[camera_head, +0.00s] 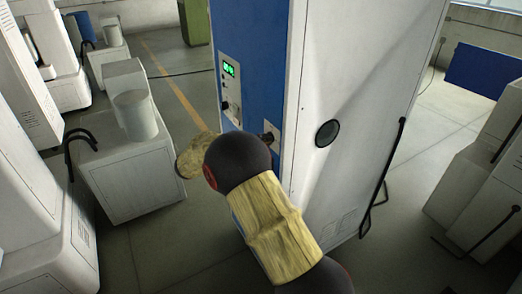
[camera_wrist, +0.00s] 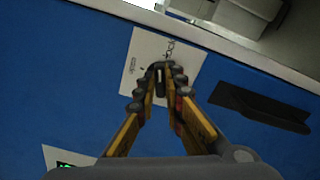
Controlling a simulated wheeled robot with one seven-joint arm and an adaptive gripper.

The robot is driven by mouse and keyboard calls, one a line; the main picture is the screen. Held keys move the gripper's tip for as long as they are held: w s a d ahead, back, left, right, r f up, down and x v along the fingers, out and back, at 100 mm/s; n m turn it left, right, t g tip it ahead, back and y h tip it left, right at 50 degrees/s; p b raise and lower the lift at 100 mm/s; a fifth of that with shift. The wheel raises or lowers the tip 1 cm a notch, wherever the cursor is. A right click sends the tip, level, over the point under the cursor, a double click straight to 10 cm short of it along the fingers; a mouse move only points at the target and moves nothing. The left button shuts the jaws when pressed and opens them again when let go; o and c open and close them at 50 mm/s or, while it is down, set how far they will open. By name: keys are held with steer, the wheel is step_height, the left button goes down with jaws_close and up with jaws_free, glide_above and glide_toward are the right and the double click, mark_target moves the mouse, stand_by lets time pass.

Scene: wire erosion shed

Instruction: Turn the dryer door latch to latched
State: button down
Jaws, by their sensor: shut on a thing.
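The dryer is a tall cabinet with a blue front (camera_head: 262,65) and a white side. In the wrist view, a white plate (camera_wrist: 143,52) with small dark markings is fixed to the blue front (camera_wrist: 60,60). The small dark latch (camera_wrist: 160,87) stands on this plate, between my fingertips. My gripper (camera_wrist: 159,80) is shut on the latch, its two yellow-and-black fingers converging there. The fingers cover part of the latch, so its exact angle is hard to read. In the head view my arm hides most of my gripper, and the white plate (camera_head: 273,137) shows just beyond it.
A lit green display (camera_head: 229,69) is on the blue front. A long dark shape (camera_wrist: 262,108) lies right of the plate in the wrist view. White machines (camera_head: 135,170) stand on the left, others (camera_head: 480,180) on the right. Grey floor (camera_head: 170,240) is open between.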

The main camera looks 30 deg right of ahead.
steer(key=shift+f+m+b, duration=0.15)
steer(key=shift+m+b, duration=1.95)
steer(key=shift+b, duration=0.4)
steer(key=c, duration=1.9)
jaws_free()
steer(key=shift+a, duration=0.1)
steer(key=a, duration=1.1)
steer(key=shift+s+a, duration=0.2)
steer(key=shift+a, duration=0.2)
